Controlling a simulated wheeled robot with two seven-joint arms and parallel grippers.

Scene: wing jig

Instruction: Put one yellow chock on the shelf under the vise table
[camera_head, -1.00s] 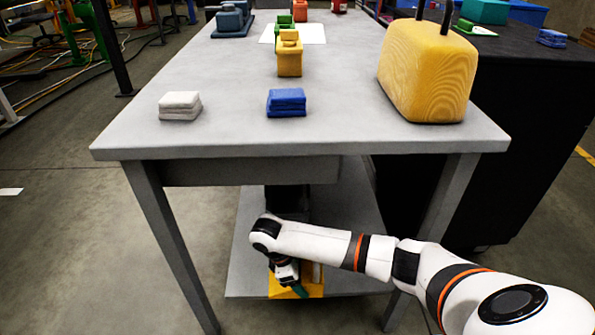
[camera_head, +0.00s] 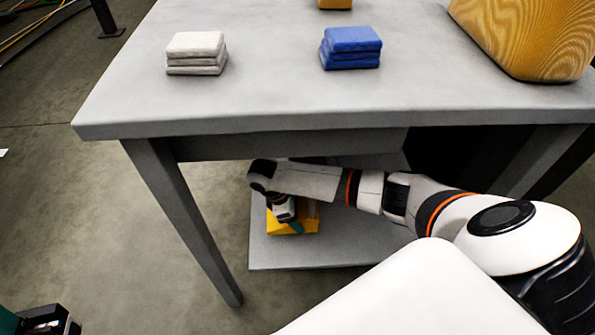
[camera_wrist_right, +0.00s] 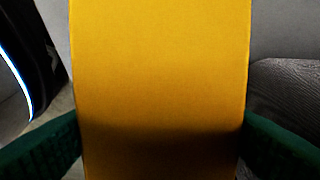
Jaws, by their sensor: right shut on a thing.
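The yellow chock (camera_head: 311,216) is under the vise table (camera_head: 300,122), over the front left part of the grey lower shelf (camera_head: 350,250). I cannot tell whether it touches the shelf. My right gripper (camera_head: 290,222) reaches under the tabletop and is shut on the chock. In the right wrist view the chock (camera_wrist_right: 160,70) fills the middle, with a green finger against each side. Part of what looks like my left gripper (camera_head: 38,320) shows at the bottom left corner, cut off, away from the table.
White folded cloths (camera_head: 196,53) and blue folded cloths (camera_head: 350,47) lie on the tabletop. A big yellow wood-grained block (camera_head: 530,35) stands at the right. The table leg (camera_head: 185,220) is left of my right gripper. The shelf right of the chock looks clear.

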